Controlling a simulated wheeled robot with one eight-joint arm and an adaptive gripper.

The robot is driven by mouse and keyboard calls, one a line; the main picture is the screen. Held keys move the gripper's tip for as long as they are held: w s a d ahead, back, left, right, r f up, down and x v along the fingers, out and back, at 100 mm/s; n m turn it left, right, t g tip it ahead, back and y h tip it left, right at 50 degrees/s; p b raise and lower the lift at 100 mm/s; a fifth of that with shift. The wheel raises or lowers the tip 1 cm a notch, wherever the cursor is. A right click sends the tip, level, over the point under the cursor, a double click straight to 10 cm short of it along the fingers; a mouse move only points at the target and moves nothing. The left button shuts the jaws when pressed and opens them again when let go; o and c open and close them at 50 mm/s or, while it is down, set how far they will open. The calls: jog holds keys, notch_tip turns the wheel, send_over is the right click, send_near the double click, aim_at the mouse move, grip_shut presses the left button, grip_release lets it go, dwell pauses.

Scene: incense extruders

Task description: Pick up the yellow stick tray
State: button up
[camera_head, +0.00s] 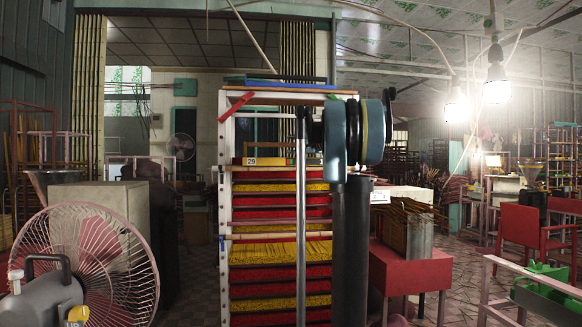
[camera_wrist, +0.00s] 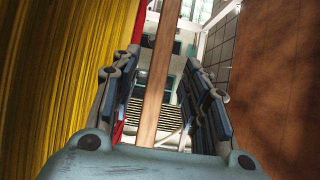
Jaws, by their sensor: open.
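In the head view a tall rack holds stacked trays of red and yellow sticks. A yellow stick tray (camera_head: 285,250) shows as a wide yellow band at mid-height, with thinner yellow bands above and below. In the wrist view, yellow sticks (camera_wrist: 45,75) fill the left side, with a thin red strip (camera_wrist: 135,35) beside them. My gripper (camera_wrist: 158,78) is open, its two fingers apart. A wooden strip (camera_wrist: 155,85) runs lengthwise between the fingers; I cannot tell whether either finger touches it. My arm covers part of the head view, and the fingers are not clear there.
The rack's white upright (camera_head: 226,200) stands left of the trays. A pink fan (camera_head: 85,265) is at front left. A red table (camera_head: 410,270) stands right of the rack, and a red chair (camera_head: 525,235) is farther right. A brown board (camera_wrist: 275,90) fills the wrist view's right side.

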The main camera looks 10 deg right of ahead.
aim_at(290, 145)
jog(key=x, duration=0.4)
jog(key=shift+w+f, duration=0.1)
jog(key=shift+w, duration=0.1)
jog(key=shift+s, duration=0.1)
grip_shut()
notch_tip(290, 145, up, 10)
dwell(0.5)
